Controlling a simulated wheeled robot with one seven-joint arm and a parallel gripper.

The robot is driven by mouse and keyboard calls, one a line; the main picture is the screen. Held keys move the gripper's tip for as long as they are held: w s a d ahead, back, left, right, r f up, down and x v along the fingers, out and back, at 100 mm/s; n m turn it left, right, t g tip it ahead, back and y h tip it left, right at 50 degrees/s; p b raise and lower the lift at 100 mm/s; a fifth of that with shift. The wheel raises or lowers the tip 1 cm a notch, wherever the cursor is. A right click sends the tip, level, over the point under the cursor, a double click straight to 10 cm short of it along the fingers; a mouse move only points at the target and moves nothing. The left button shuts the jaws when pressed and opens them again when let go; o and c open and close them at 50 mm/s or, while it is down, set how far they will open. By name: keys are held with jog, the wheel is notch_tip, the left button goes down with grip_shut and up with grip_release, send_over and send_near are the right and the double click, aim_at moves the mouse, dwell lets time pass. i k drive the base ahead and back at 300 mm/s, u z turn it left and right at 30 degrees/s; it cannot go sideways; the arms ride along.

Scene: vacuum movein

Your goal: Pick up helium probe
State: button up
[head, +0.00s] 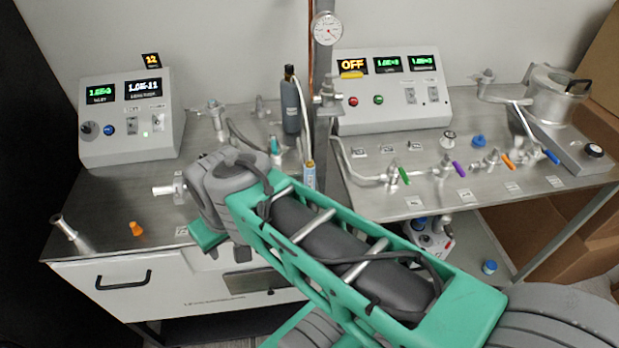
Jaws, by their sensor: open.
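I cannot tell for sure which thing is the helium probe. A slim dark grey cylinder with a black top (290,107) stands upright beside the metal post at the back of the bench. A smaller blue and white piece with an orange top (309,175) stands in front of the post. My gripper (207,236) is at the end of my green and grey arm, over the front left of the steel bench (110,200). My wrist hides most of it and the bench beneath. I see nothing held in it.
A control box with displays (125,118) stands at the left. Another box reading OFF (390,92) stands behind valves with coloured handles. A metal post (323,110) with a gauge rises mid-bench. A metal fitting (64,228) and an orange piece (136,229) lie at front left.

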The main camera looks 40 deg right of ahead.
aim_at(310, 166)
jog(key=z, duration=0.05)
jog(key=k, duration=1.15)
jog(key=u, duration=0.7)
jog(key=i, duration=0.8)
jog(key=u, duration=0.35)
